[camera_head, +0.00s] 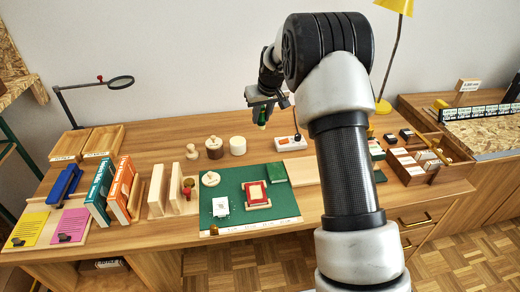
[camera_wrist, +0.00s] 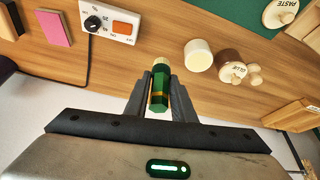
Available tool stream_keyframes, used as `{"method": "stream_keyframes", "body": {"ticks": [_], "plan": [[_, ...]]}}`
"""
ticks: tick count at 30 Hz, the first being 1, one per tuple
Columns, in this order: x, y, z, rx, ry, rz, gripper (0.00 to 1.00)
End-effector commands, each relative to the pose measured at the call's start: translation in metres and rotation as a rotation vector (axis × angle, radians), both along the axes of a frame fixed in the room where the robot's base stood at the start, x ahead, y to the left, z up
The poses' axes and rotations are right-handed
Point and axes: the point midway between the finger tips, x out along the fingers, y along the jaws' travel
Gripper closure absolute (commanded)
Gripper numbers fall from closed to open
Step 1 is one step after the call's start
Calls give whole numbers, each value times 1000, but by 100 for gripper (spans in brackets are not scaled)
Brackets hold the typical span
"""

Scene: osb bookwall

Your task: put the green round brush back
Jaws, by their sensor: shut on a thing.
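The green round brush (camera_wrist: 160,88) has a green handle with a gold band and a pale end. My gripper (camera_wrist: 160,105) is shut on it, one finger on each side. In the head view the brush (camera_head: 262,117) hangs below my gripper (camera_head: 263,105), above the back of the table and apart from it. A white round pot (camera_head: 237,145) stands on the table below and to the left of the brush; it also shows in the wrist view (camera_wrist: 198,54). My arm hides part of the table on the right.
A brown glue jar (camera_head: 214,147) and a wooden knob piece (camera_head: 192,152) stand left of the pot. A white control box (camera_head: 290,143) with a cable is at right. A green mat (camera_head: 237,205) lies in front; a magnifier lamp (camera_head: 120,82) stands at back left.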

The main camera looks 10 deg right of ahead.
Motion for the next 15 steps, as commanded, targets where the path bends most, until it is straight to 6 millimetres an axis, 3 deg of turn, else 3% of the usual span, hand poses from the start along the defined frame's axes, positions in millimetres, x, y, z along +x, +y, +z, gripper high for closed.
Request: {"method": "stream_keyframes", "body": {"ticks": [5,15], "plan": [[4,0,-4,0,2,4,100],[4,0,-51,0,1,4,100]]}}
